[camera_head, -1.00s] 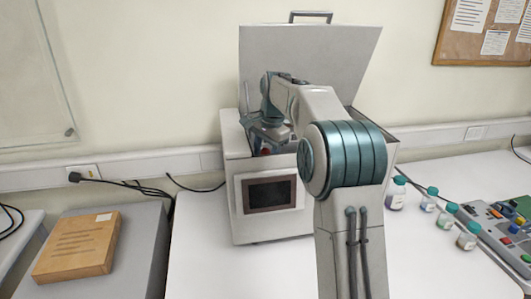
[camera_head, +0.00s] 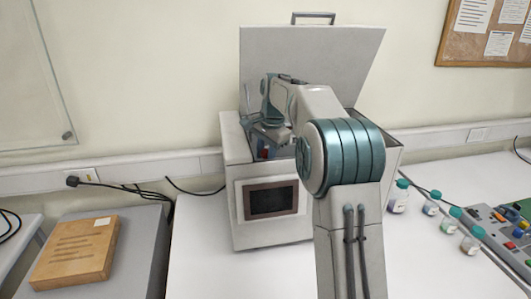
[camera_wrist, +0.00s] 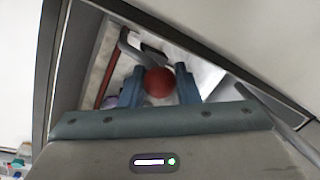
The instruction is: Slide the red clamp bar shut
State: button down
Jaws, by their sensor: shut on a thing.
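The red clamp bar's round red end (camera_wrist: 158,82) sits between the two fingers of my gripper (camera_wrist: 160,88) in the wrist view, and the gripper is shut on it. In the head view, my gripper (camera_head: 262,138) reaches down into the open testing machine (camera_head: 235,140), and a small red part (camera_head: 264,153) shows just below it. A grey curved bracket (camera_wrist: 128,48) and a thin red rod (camera_wrist: 108,82) lie to the left of the fingers in the wrist view. My arm hides much of the machine's inside.
The machine's lid (camera_head: 330,55) stands raised at the back, and its walls close in around my gripper. Several small capped bottles (camera_head: 431,204) and a button panel (camera_head: 505,235) are at right. A wooden box (camera_head: 75,250) lies at left.

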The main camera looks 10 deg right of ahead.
jog(key=shift+w+r, duration=0.15)
jog(key=shift+r, duration=0.05)
jog(key=c, duration=1.1)
grip_release()
jog(key=shift+c, duration=0.2)
jog(key=shift+w+a+f, duration=0.1)
jog(key=r, duration=0.4)
jog(key=s+d+r, duration=0.1)
jog(key=r, duration=0.4)
jog(key=s+r, duration=0.1)
jog(key=r, duration=0.3)
jog(key=shift+s+d+r, duration=0.15)
jog(key=shift+d+r, duration=0.1)
